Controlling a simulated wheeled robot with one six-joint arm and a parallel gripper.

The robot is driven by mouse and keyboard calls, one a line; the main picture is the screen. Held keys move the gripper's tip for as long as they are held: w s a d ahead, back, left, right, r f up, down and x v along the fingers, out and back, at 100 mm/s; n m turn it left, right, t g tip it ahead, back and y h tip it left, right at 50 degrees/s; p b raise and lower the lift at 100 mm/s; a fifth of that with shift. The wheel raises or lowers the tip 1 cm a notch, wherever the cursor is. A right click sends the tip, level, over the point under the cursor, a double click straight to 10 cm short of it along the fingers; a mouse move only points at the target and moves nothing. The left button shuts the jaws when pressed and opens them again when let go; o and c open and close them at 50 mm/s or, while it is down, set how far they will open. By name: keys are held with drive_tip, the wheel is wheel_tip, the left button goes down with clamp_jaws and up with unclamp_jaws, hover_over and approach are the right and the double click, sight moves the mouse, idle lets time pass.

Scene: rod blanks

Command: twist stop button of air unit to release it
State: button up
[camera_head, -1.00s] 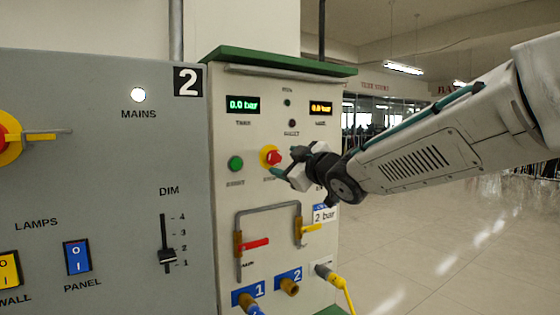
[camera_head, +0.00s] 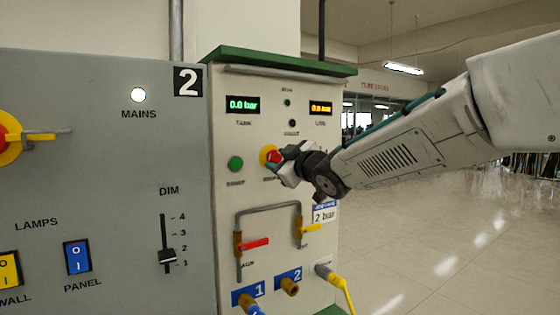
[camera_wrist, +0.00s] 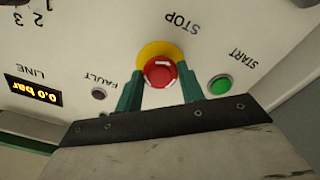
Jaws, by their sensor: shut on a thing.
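The air unit (camera_head: 270,208) is a pale panel with a green top edge. Its red stop button (camera_head: 272,156) on a yellow collar is partly hidden by my gripper (camera_head: 281,160) in the head view. In the wrist view the stop button (camera_wrist: 160,72) shows its red cap and yellow collar, under an upside-down STOP label. The green fingers of my gripper (camera_wrist: 159,88) are on either side of the red cap and shut on it.
A green start button (camera_head: 236,163) is just left of the stop button. Two displays (camera_head: 243,104) are above. Pipework with a red lever (camera_head: 255,243) and a yellow lever (camera_head: 311,229) is below. A grey switch panel (camera_head: 110,200) stands at left; open floor is at right.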

drive_tip(key=shift+m, duration=0.3)
drive_tip(key=m, duration=0.3)
drive_tip(key=shift+m, duration=2)
drive_tip(key=o, duration=1)
drive_tip(key=v, duration=0.7)
drive_tip(key=shift+s+d, duration=0.2)
drive_tip(key=shift+s, duration=0.1)
